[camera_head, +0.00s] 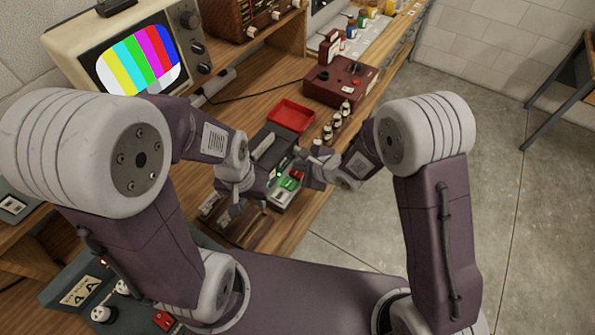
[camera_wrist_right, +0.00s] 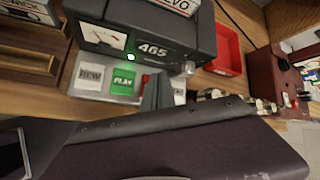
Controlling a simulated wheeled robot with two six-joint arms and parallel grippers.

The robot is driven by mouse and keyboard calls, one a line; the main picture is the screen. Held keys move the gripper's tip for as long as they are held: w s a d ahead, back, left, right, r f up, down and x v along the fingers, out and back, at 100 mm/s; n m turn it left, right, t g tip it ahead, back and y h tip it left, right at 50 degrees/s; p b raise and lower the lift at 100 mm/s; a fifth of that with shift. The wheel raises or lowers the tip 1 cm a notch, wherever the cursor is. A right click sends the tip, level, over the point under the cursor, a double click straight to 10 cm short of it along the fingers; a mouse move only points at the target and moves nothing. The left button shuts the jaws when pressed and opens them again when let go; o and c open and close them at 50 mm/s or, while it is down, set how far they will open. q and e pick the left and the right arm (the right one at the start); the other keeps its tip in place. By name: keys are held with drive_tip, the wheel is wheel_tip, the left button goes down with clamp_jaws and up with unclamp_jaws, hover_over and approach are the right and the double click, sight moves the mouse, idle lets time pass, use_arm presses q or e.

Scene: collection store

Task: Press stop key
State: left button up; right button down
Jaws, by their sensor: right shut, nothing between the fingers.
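A dark grey cassette machine (camera_head: 272,147) stands on the wooden bench; its front, marked 465, shows in the right wrist view (camera_wrist_right: 150,35). Its key row has a white REW key (camera_wrist_right: 90,78), a lit green PLAY key (camera_wrist_right: 123,82) and a red key (camera_wrist_right: 179,97) to the right, mostly hidden behind my finger; no stop label is readable. My right gripper (camera_wrist_right: 155,92) is shut and empty, its tip at the keys just right of PLAY. I cannot tell whether it touches. My left gripper (camera_head: 236,190) is left of the machine; its fingers are too small to judge.
A red tray (camera_head: 290,116) lies behind the machine. Several small dark bottles (camera_head: 337,122) and a maroon box (camera_head: 340,82) stand to its right. A television (camera_head: 135,55) showing colour bars stands at the back left. Open floor lies right of the bench.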

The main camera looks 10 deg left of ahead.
sight(300, 174)
drive_tip(key=shift+f, duration=0.15)
drive_tip(key=shift+f, duration=0.25)
drive_tip(key=shift+f, duration=0.45)
idle(0.7)
drive_tip(key=shift+r+p, duration=0.85)
drive_tip(key=shift+p, duration=0.25)
wheel_tip(300, 174, up, 5)
drive_tip(key=p, duration=0.6)
drive_tip(key=shift+r, duration=0.15)
idle(0.4)
